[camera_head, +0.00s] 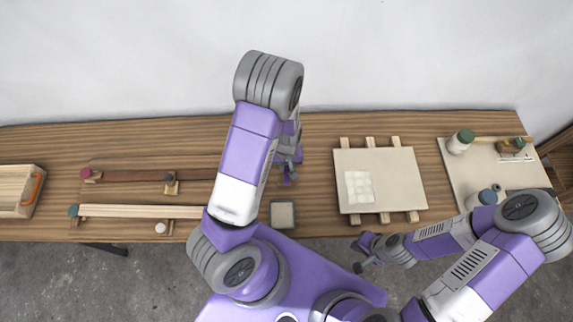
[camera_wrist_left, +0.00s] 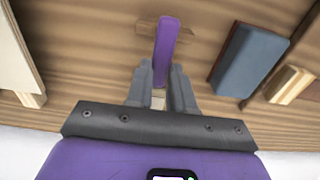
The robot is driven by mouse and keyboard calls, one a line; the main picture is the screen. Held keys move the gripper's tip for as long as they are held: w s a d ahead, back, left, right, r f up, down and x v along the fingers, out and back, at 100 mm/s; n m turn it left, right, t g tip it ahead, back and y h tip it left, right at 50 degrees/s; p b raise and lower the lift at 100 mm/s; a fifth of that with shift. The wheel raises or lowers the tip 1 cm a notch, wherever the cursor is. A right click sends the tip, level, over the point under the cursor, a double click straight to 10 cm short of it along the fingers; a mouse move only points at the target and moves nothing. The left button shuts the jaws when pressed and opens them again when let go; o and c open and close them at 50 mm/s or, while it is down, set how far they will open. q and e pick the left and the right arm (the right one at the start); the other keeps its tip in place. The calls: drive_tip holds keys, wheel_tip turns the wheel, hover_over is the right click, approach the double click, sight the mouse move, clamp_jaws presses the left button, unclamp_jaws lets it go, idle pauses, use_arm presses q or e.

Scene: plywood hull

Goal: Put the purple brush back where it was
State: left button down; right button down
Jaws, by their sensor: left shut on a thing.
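The purple brush (camera_wrist_left: 165,50) is between the two fingers of my left gripper (camera_wrist_left: 160,88) in the left wrist view, its purple end pointing away from the wrist. In the head view my left gripper (camera_head: 287,172) is over the wooden bench, and a small purple bit of the brush (camera_head: 288,181) shows below it. A darker brown patch (camera_wrist_left: 188,30) lies on the bench behind the brush. I cannot tell whether the brush touches the wood. My right gripper (camera_head: 364,258) is off the bench's front edge, and its jaw opening is unclear.
A grey-topped block (camera_head: 283,214) stands near the front edge; its bluish face shows in the left wrist view (camera_wrist_left: 250,58). A pale panel on battens (camera_head: 395,170) is to the right. Wooden rails (camera_head: 140,211) lie left. A board with jars (camera_head: 452,172) is far right.

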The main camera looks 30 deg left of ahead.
sight(287, 169)
use_arm(q)
drive_tip(key=shift+f, duration=0.35)
drive_tip(key=c, duration=1)
unclamp_jaws()
drive_tip(key=shift+r, duration=0.15)
drive_tip(key=shift+r, duration=0.2)
wheel_tip(287, 169, up, 13)
drive_tip(key=p, duration=0.3)
drive_tip(key=shift+f, duration=0.15)
